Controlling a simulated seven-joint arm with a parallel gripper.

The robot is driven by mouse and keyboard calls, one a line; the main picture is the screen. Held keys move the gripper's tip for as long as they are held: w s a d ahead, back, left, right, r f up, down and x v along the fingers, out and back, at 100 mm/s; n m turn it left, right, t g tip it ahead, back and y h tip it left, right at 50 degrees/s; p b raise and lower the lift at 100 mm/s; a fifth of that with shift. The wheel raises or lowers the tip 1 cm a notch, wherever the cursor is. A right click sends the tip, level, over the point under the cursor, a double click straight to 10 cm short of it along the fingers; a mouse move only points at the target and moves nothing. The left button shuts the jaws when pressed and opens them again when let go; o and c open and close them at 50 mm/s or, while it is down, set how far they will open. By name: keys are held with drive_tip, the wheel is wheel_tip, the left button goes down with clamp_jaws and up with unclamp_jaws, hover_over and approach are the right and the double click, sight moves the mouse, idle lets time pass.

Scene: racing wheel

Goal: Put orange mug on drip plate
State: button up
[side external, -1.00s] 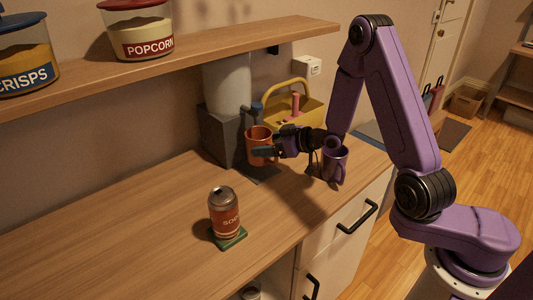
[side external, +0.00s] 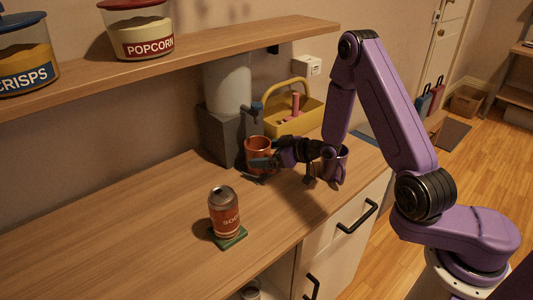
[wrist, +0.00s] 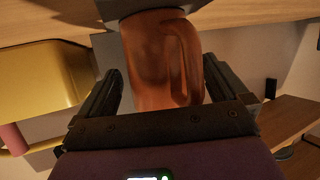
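The orange mug (side external: 257,151) is upright below the tap of the drink dispenser (side external: 229,105). My gripper (side external: 266,163) reaches in from the right with its fingers around the mug. The dark drip plate (side external: 267,178) lies at the dispenser's foot, mostly hidden by the mug and gripper. The mug's base is at or just above the plate; I cannot tell whether it touches.
A yellow caddy (side external: 306,118) is behind. A soda can (side external: 224,212) stands on a green coaster (side external: 229,238) at the front. A shelf (side external: 190,57) overhangs the back. The counter's left is clear.

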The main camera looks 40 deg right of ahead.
drive_tip(key=shift+s+d+r, duration=0.1)
drive_tip(key=shift+s+r, duration=0.1)
drive_tip(key=v, duration=1.1)
drive_tip(key=shift+s, duration=0.2)
drive_tip(key=shift+r, duration=0.1)
drive_tip(key=shift+w+a+n+g+h, duration=1.1)
drive_tip(key=shift+a+n+g, duration=0.85)
drive_tip(key=shift+g, duration=0.65)
drive_tip(key=s+a+r+n+g+h, duration=0.1)
drive_tip(key=s+a+r+n+g, duration=0.2)
drive_tip(key=s, duration=1)
drive_tip(key=s+r+g, duration=0.2)
drive_tip(key=s, duration=0.6)
drive_tip(key=s+d+r+n+g+h, duration=0.1)
drive_tip(key=s+r+g, duration=0.1)
drive_tip(key=s, duration=0.7)
drive_tip(key=shift+s+d+r, duration=0.15)
drive_tip(key=shift+s+d, duration=0.1)
